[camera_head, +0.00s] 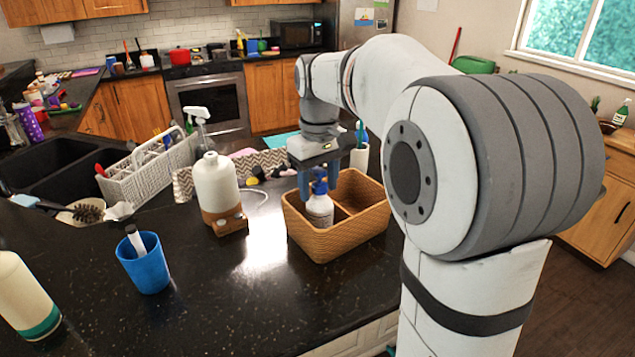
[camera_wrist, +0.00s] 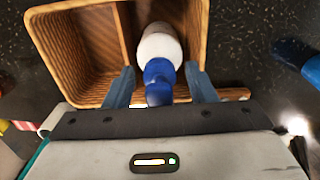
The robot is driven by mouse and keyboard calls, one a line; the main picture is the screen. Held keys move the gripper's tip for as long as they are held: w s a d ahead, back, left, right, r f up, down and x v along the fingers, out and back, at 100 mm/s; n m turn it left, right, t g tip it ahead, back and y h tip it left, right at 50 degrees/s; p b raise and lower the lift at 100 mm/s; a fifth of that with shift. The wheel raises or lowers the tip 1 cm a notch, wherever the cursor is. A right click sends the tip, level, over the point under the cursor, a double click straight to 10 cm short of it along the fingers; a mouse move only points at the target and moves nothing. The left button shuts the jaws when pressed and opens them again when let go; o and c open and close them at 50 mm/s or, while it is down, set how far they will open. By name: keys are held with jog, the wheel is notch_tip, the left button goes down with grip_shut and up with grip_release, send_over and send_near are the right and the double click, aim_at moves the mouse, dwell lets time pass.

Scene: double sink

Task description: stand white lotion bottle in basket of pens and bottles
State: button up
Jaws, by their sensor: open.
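A white lotion bottle (camera_head: 320,211) with a blue pump top stands in the brown wicker basket (camera_head: 345,246), in the left one of its two compartments as the head view shows it. In the wrist view the bottle (camera_wrist: 160,44) looks upright or nearly so, close to the basket's divider (camera_wrist: 125,32). My gripper (camera_head: 319,183) points down over the basket. Its blue fingers are open on either side of the blue pump (camera_wrist: 158,80), with visible gaps. The bottle's base is hidden by the basket wall. No pens show inside this basket.
Left of the basket stand a large white and brown bottle (camera_head: 216,185), a white caddy (camera_head: 150,172) and a blue cup (camera_head: 146,270). A cream and teal bottle (camera_head: 25,298) is at the left edge. A white cup (camera_head: 360,157) stands behind the basket.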

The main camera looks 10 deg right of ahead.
jog(key=shift+r, duration=0.1)
notch_tip(320, 180, up, 12)
jog(key=shift+r, duration=0.1)
jog(key=s+f+m+t, duration=0.1)
jog(key=s+f, duration=0.5)
jog(key=s+f+m+t, duration=0.1)
jog(key=s+f, duration=0.6)
jog(key=s+f+m+t, duration=0.1)
jog(key=s+f+m, duration=0.1)
jog(key=s+f, duration=0.5)
jog(key=shift+s+f, duration=0.15)
jog(key=shift+s, duration=0.1)
jog(key=shift+c, duration=0.3)
